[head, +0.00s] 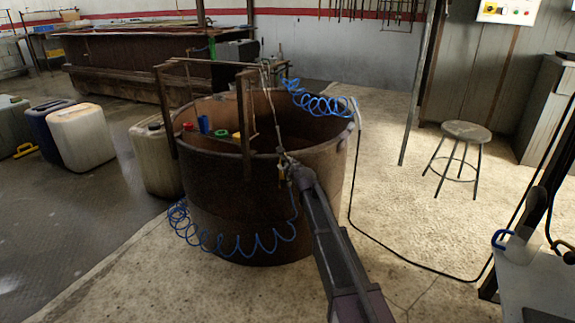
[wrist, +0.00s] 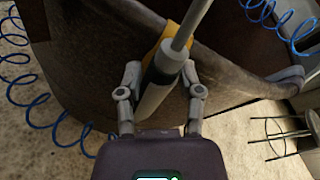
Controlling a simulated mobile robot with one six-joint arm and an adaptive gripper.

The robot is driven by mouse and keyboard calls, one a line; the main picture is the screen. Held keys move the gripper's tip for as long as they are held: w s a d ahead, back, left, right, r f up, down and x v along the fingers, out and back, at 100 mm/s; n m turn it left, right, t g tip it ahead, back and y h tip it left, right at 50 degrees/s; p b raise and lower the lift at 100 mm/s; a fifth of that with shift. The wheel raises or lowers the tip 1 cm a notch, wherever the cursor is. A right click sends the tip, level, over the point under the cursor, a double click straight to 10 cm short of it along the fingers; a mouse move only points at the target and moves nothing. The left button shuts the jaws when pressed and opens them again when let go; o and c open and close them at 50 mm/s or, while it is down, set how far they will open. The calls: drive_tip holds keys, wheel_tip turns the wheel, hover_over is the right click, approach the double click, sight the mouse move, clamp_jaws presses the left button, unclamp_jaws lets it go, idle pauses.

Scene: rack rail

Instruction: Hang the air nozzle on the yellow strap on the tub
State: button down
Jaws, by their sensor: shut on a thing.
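The air nozzle (wrist: 158,85) is a grey and black body with a thin light tube, held at a slant between the two fingers of my gripper (wrist: 161,72) in the wrist view. In the head view my gripper (head: 288,166) is at the near rim of the big brown tub (head: 225,205). The yellow strap (wrist: 177,36) shows at the tub's rim, right behind the nozzle and partly hidden by it. I cannot tell whether nozzle and strap touch. A blue coiled hose (head: 240,245) hangs down in front of the tub.
Another blue coil (head: 318,103) lies over the far rim. Jerrycans (head: 80,137) stand at left, a stool (head: 462,145) at right. The floor between tub and stool is mostly clear, crossed by a dark hose.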

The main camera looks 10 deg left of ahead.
drive_tip(key=shift+w+a+f+b, duration=0.1)
drive_tip(key=shift+w+f+b, duration=0.2)
drive_tip(key=shift+f+b, duration=0.3)
drive_tip(key=shift+w+f, duration=0.1)
drive_tip(key=shift+f, duration=0.1)
drive_tip(key=shift+c, duration=0.9)
unclamp_jaws()
drive_tip(key=shift+r+p, duration=0.2)
drive_tip(key=shift+p, duration=0.1)
wheel_tip(320, 180, up, 5)
drive_tip(key=p, duration=0.5)
drive_tip(key=shift+f, duration=0.2)
drive_tip(key=shift+s, duration=0.45)
